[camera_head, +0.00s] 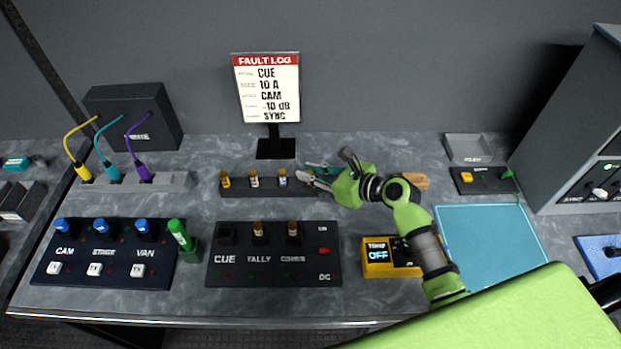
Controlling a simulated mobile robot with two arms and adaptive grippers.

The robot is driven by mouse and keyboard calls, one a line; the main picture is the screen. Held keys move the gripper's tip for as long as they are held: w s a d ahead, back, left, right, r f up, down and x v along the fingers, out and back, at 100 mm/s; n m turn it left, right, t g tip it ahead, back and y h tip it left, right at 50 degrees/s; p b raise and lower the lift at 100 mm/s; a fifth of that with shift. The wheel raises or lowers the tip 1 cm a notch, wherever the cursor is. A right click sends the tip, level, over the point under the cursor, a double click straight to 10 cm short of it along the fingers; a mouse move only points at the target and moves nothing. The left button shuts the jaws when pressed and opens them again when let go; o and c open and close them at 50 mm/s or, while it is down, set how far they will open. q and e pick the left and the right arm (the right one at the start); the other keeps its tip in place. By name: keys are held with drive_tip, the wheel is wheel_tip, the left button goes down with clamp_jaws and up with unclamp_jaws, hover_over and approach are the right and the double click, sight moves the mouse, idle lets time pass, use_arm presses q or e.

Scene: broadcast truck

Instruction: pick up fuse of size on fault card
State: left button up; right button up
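The fault card (267,88) stands upright at the back and reads CUE, 10 A, CAM, -10 dB, SYNC. A dark fuse rack (268,188) in front of it holds a yellow-topped fuse (225,180), a white-and-brown fuse (254,180) and a blue-banded fuse (282,178). Their size marks are too small to read. My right gripper (306,178) is at the rack's right end, just right of the blue-banded fuse. Its fingers hide that end, and whether they hold anything is unclear. My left gripper is out of view.
The CUE/TALLY fuse panel (273,272) lies in front of the rack; its CUE socket looks empty. Left are a switch panel (104,268) and a green cylinder (183,238). A yellow tester (379,257) and teal mat (492,245) lie right. A wooden-coloured handle (415,181) lies behind my wrist.

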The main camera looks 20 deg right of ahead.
clamp_jaws()
